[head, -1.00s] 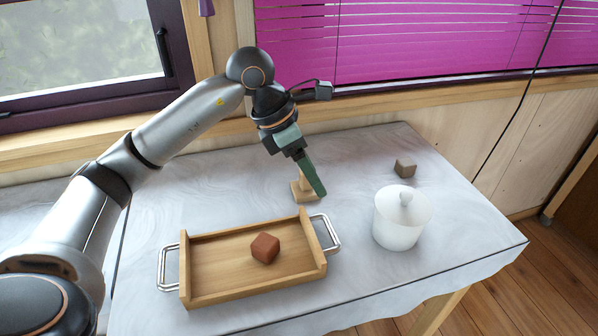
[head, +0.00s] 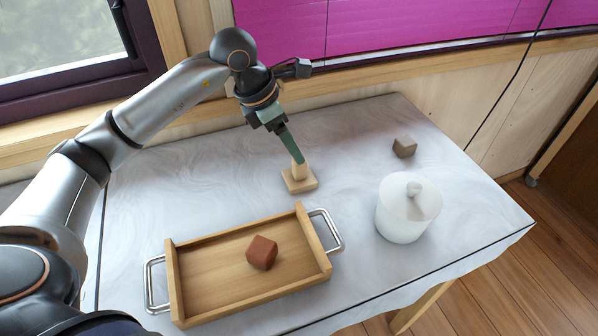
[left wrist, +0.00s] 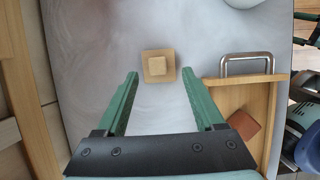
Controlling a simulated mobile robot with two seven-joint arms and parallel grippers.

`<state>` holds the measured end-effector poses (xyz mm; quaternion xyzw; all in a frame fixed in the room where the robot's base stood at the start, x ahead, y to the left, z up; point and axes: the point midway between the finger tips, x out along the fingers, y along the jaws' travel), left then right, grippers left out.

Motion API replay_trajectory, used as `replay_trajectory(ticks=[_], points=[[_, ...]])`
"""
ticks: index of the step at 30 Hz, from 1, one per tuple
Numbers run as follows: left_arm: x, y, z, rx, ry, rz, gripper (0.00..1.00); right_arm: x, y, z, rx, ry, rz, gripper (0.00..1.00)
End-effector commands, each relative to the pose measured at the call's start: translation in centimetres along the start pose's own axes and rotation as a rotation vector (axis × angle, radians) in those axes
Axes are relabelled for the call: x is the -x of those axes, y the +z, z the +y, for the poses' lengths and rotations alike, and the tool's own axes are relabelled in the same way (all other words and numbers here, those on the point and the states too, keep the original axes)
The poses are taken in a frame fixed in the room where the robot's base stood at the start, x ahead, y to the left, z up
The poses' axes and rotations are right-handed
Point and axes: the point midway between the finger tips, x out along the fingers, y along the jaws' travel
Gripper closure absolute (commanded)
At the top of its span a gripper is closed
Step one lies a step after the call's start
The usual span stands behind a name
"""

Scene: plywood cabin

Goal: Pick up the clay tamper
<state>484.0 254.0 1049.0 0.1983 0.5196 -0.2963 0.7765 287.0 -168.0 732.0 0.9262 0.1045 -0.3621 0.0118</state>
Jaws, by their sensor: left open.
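The clay tamper, a pale wooden post on a square base (head: 299,183), stands upright on the grey marbled table behind the tray. My left gripper (head: 298,157) points down at the top of the tamper's post, and its fingers cover part of it in the head view. In the left wrist view the fingers (left wrist: 160,75) are spread wide. The tamper (left wrist: 158,66) shows from above, in line with the gap between the fingertips and a little past them. I cannot tell the exact height between them. My right gripper is not in view.
A wooden tray (head: 203,300) with metal handles holds a reddish-brown block (head: 262,252) in front of the tamper. A white lidded jar (head: 402,222) stands to the right, with a grey-brown cube (head: 404,147) behind it. The table (head: 345,140) is clear around the tamper.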

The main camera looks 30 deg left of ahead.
Motion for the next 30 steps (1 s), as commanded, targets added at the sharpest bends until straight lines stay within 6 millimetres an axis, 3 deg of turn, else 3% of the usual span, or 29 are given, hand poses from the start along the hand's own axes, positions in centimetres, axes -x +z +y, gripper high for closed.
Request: replay_trajectory(ticks=[8,16,26,30], points=[[-2.4,-0.1,0.1,0.002,-0.002,0.0,0.3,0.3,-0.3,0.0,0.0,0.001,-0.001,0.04],[-6.3,-0.6,0.3,0.002,-0.002,0.001,0.3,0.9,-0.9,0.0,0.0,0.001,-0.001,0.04],[-7.1,-0.6,0.3,0.0,0.001,-0.002,0.3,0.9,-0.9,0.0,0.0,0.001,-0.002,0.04],[-7.0,-0.6,0.3,0.0,0.001,-0.001,0.46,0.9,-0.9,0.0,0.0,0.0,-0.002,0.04]])
